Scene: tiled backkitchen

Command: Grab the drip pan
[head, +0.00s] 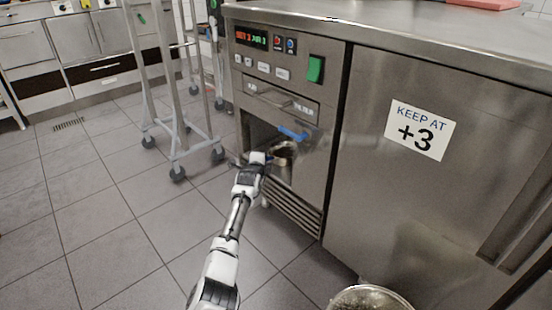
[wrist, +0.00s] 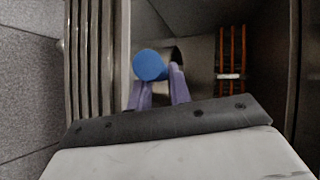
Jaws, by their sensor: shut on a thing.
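My gripper (head: 264,158) reaches in at the lower front of the bay. In the wrist view, the purple fingers of my gripper (wrist: 158,78) are shut on the pan at its blue end. The exact contact is partly hidden behind the fingers. The back of the pan is not clear.
A round metal container (head: 368,299) stands near the cabinet door (head: 420,200).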

